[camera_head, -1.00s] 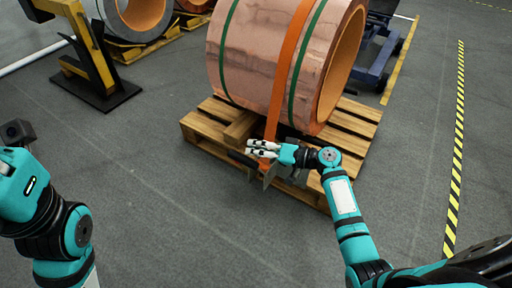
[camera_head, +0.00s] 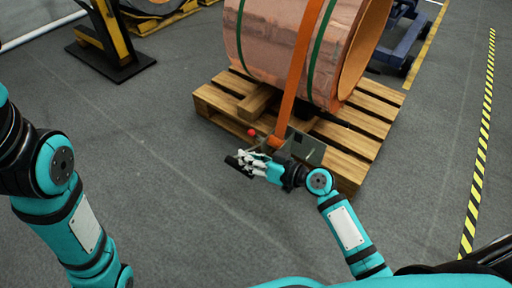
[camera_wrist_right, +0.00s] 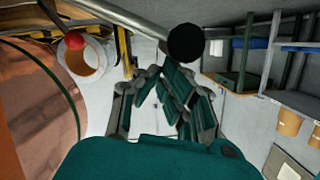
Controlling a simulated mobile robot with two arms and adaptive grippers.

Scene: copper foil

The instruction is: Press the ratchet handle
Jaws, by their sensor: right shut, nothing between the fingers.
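An orange strap (camera_head: 297,70) runs down over a large copper coil (camera_head: 275,45) to a ratchet with grey metal plates (camera_head: 306,150) at the pallet's near edge. A dark bar, which looks like the ratchet handle (camera_head: 238,168), lies at my right fingertips. My right gripper (camera_head: 254,162) is shut with nothing held, in front of the ratchet. I cannot tell if it touches the bar. In the right wrist view, the fingers (camera_wrist_right: 165,100) are folded together below a black round end (camera_wrist_right: 187,43). A red ball (camera_head: 252,132) shows beside the ratchet. My left gripper is out of view.
The coil rests on a wooden pallet (camera_head: 355,145). Green bands (camera_head: 322,40) also circle the coil. A yellow and black stand (camera_head: 110,45) is at the upper left. Floor on the left is clear, and a striped line (camera_head: 480,150) runs along the right.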

